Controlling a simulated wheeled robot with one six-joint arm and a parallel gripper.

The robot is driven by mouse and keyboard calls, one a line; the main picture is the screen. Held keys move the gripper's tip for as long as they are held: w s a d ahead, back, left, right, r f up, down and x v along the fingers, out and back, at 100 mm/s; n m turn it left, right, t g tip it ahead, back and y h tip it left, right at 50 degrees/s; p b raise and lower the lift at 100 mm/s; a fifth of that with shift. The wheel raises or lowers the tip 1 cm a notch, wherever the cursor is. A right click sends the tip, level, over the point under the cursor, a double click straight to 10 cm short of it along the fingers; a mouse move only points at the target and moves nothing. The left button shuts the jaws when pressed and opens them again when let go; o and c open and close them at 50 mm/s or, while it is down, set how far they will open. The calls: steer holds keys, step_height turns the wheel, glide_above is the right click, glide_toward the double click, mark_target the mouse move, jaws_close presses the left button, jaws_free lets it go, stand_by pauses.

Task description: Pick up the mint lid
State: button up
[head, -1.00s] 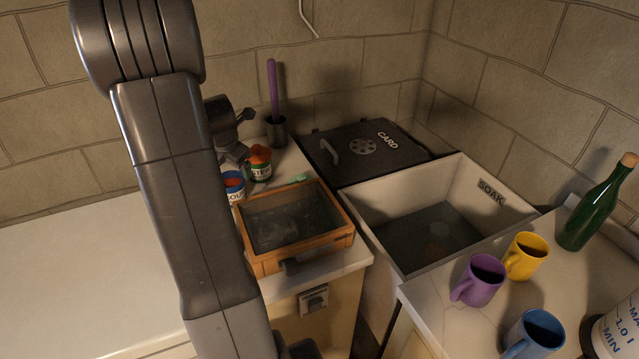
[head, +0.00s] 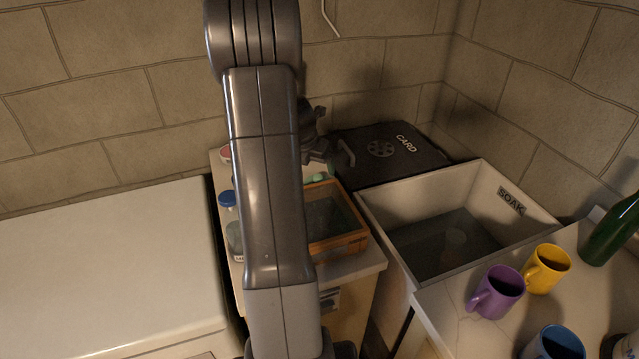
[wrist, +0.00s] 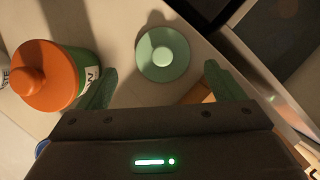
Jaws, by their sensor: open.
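The mint lid (wrist: 162,54) is a round, pale green disc with a small knob on top. In the wrist view it lies on the pale counter, ahead of and between the fingers of my gripper (wrist: 158,84). The fingers are apart with nothing between them. In the head view a bit of the mint lid (head: 320,177) shows behind the wooden-framed box, beside my arm. My arm hides much of the counter there, and my fingertips are hard to make out in that view.
A pot with an orange knobbed lid (wrist: 42,75) stands close to the left finger. The wooden-framed glass box (head: 345,246) is in front of the lid. The dark CARD hatch (head: 385,155) and SOAK sink (head: 480,260) lie right. Mugs (head: 497,291) stand farther right.

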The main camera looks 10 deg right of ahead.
mark_target(318, 176)
steer(key=shift+p+x, duration=0.3)
steer(key=shift+x, duration=3.25)
steer(key=shift+s, duration=0.15)
steer(key=c, duration=0.7)
